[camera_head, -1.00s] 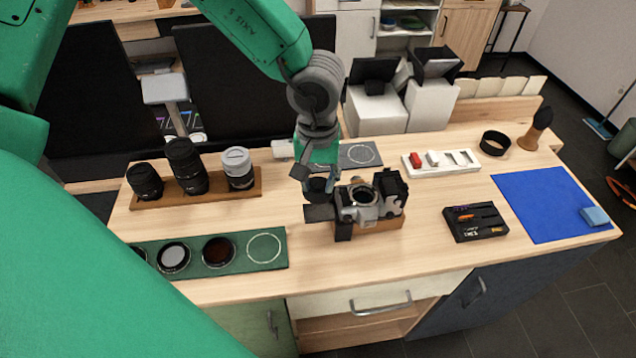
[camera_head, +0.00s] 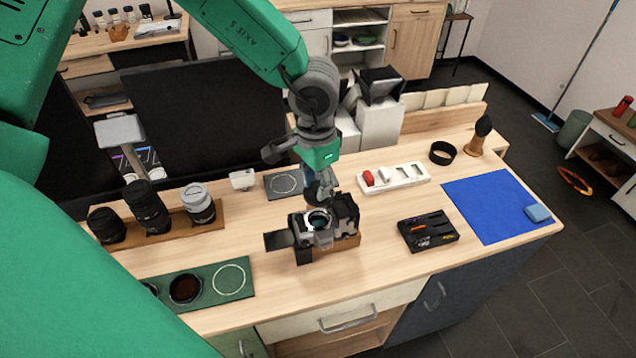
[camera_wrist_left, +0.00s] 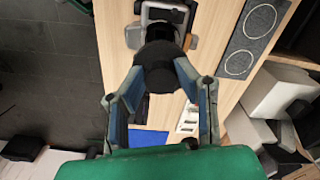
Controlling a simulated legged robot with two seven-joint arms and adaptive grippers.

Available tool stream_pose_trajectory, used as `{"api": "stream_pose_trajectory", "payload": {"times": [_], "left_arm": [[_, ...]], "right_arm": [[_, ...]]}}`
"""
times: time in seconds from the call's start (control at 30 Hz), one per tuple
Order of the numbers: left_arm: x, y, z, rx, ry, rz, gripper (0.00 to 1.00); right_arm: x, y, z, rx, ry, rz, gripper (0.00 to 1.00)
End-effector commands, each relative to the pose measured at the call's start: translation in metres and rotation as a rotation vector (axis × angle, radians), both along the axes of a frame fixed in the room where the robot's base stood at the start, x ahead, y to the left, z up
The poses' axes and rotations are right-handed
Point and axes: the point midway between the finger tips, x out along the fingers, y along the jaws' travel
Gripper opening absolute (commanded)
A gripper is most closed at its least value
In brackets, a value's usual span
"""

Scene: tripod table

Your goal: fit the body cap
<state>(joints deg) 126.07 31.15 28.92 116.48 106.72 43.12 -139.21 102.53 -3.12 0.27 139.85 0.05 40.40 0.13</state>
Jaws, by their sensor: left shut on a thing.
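The camera body (camera_head: 345,213) sits on a wooden block on the table, its round lens mount (camera_head: 318,221) open and facing up. A flap sticks out to its left. My left gripper (camera_head: 320,190) is just behind the mount in the head view, pointing down. In the left wrist view its fingers (camera_wrist_left: 162,85) are shut on a round black body cap (camera_wrist_left: 158,54). Part of the camera shows beyond the cap in that view. The cap is apart from the mount in the head view, though the exact gap is hard to judge. My right gripper is not in view.
A lens rack (camera_head: 173,222) with several lenses stands at left. A green filter mat (camera_head: 210,300) lies in front of it. A white tray (camera_head: 405,181), black tool tray (camera_head: 410,245) and blue mat (camera_head: 495,215) lie at right. Bare table separates them.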

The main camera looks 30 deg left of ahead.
Motion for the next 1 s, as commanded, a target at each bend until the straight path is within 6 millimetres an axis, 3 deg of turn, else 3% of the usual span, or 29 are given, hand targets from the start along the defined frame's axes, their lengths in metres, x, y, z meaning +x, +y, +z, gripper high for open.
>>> {"api": "stream_pose_trajectory", "payload": {"times": [0.27,1.0], "left_arm": [[0.000,0.000,-0.005,0.001,0.002,-0.006,0.00],[0.000,0.000,-0.064,0.000,0.001,-0.005,0.00]], "right_arm": [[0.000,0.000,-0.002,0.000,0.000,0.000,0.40],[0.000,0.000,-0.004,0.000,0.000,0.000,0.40]]}}
